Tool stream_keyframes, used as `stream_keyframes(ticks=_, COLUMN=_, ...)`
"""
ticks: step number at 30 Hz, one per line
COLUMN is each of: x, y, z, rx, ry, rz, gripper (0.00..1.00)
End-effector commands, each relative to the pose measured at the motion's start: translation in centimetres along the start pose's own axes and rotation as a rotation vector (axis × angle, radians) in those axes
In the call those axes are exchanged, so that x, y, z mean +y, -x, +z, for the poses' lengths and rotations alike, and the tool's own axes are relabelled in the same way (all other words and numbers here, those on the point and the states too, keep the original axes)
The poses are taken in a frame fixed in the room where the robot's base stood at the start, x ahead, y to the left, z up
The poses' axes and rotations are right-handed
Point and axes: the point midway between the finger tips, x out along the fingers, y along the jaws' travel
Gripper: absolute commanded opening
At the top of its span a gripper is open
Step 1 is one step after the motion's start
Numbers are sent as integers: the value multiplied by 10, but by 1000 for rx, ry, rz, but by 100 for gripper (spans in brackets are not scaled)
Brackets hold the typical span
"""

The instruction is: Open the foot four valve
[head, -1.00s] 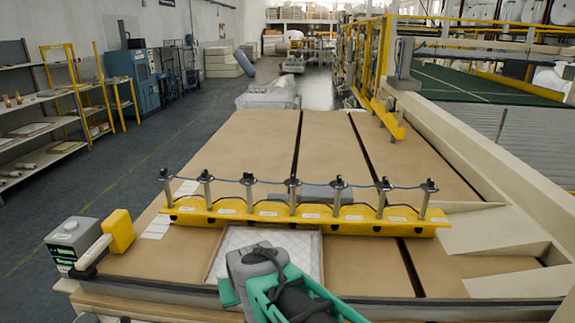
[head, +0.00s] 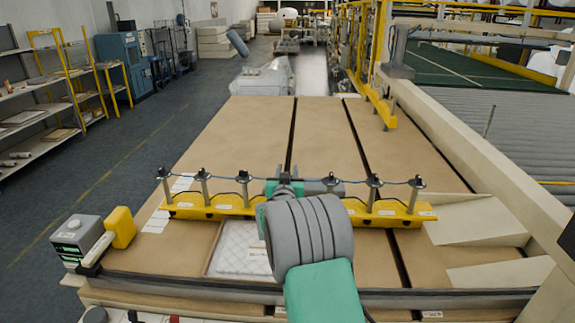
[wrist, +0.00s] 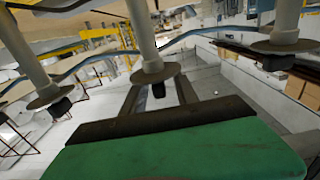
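A yellow manifold bar (head: 220,208) lies across the brown table, with several upright metal valve posts topped by dark knobs and joined by a blue hose. The fourth valve, in the middle of the row, is mostly hidden in the head view by my gripper (head: 285,186) and wrist. In the wrist view a middle valve post (wrist: 143,35) ends in a disc and dark knob, just beyond the green gripper body and its dark pad. Other posts stand to its left (wrist: 25,55) and right (wrist: 288,18). Contact and the finger gap cannot be made out.
A white quilted pad in a tray (head: 240,248) lies before the bar. A grey control box with a yellow part (head: 120,227) stands at the table's left corner. The brown table top (head: 235,135) behind the bar is clear. A conveyor (head: 490,120) runs at the right.

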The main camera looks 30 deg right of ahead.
Motion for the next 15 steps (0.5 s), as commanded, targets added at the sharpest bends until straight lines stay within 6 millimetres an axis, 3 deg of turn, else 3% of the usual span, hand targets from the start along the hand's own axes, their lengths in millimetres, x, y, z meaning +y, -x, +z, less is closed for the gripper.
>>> stream_keyframes(ticks=4, x=0, y=-14, z=-1, rx=-1, ry=0, rz=0, gripper=35)
stream_keyframes(ticks=11, x=0, y=-16, z=0, rx=0, ry=0, rz=-1, gripper=35)
stream_keyframes(ticks=15, x=0, y=-16, z=0, rx=0, ry=0, rz=-1, gripper=26)
